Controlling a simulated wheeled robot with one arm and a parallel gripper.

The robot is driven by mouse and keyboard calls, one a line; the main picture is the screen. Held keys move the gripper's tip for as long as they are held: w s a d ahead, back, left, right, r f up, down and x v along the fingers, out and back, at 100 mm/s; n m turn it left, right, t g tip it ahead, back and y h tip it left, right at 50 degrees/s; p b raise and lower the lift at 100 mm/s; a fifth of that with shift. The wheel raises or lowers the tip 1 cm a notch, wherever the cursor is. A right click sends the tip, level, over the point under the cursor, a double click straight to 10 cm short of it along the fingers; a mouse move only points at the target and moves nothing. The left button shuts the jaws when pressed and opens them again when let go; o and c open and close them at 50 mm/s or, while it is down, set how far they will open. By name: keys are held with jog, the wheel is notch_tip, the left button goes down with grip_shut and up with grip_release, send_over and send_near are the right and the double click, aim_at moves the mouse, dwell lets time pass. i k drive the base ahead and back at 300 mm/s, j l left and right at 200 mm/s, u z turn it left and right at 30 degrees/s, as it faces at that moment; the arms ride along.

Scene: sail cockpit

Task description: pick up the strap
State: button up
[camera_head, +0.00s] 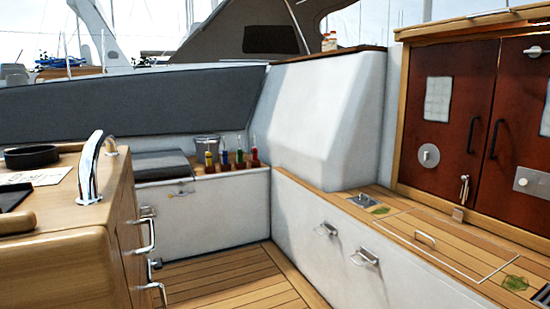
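I cannot make out a strap for certain in the head view. A small green patch (515,283) lies on the wooden bench top (400,227) at the lower right. A second, smaller green patch (380,210) lies farther back on the same top, beside a grey metal fitting (362,200). Both are too small to tell what they are. My gripper is not in view.
A wooden counter (60,250) with a black round dish (31,156) and chrome rail (90,170) stands at the left. Colored-handled tools (239,160) stand by a grey bucket (207,146) at the back. Red doors (455,110) close the right. The slatted floor (230,280) between is clear.

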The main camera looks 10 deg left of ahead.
aim_at(253, 150)
jog(key=i+j+u, duration=0.2)
jog(key=i+u, duration=0.15)
jog(key=i, duration=0.2)
jog(key=i+u, duration=0.35)
jog(key=i, duration=0.2)
jog(key=i+u, duration=0.35)
jog(key=i, duration=0.2)
jog(key=i+j+z, duration=0.15)
jog(key=i+z, duration=0.15)
jog(key=i, duration=0.35)
jog(key=i+j+z, duration=0.35)
jog(key=i, duration=0.3)
jog(key=i+j+z, duration=0.3)
jog(key=i+j, duration=0.2)
jog(key=i+j+z, duration=0.15)
jog(key=i+j, duration=0.4)
